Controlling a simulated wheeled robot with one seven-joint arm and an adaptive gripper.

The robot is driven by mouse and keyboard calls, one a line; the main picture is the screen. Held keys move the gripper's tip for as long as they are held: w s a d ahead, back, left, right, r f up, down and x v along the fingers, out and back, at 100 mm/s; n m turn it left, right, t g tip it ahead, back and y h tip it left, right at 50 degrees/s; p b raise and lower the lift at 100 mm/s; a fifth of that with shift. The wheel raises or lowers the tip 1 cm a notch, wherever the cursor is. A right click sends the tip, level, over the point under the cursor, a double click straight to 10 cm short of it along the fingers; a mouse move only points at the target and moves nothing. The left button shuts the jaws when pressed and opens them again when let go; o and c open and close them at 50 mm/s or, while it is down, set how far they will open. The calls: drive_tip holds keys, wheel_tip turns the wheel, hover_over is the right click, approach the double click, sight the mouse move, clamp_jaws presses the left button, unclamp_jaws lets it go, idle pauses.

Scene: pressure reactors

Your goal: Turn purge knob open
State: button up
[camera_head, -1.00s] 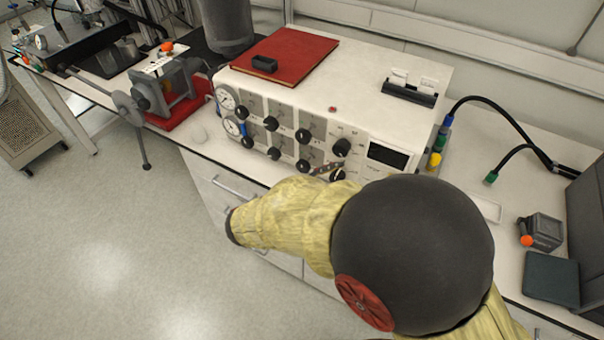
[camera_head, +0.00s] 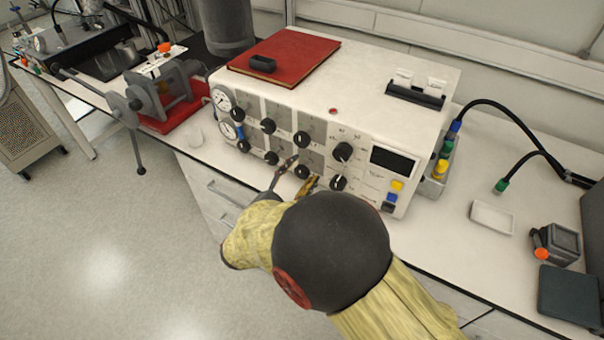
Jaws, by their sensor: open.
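The white control box (camera_head: 386,126) stands on the bench with rows of black knobs on its front panel. The labels are too small to read, so I cannot tell which knob is the purge knob. My gripper (camera_head: 298,174) is open at the lower row. One dark finger is on the left and one yellowish finger on the right, with a black lower-row knob (camera_head: 302,171) between or just behind them. I cannot tell whether they touch it. Another black knob (camera_head: 338,183) is just right of the fingers. My arm hides the area below the panel.
A red book (camera_head: 300,52) with a small black item lies on the box. Two round gauges (camera_head: 223,100) are at the panel's left end. Yellow and blue buttons (camera_head: 393,192) are at its lower right. A white tray (camera_head: 492,217) lies on the bench to the right.

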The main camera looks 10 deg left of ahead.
drive_tip(key=shift+w+d, duration=0.15)
drive_tip(key=shift+w, duration=0.2)
drive_tip(key=shift+c, duration=0.2)
drive_tip(key=c, duration=1.1)
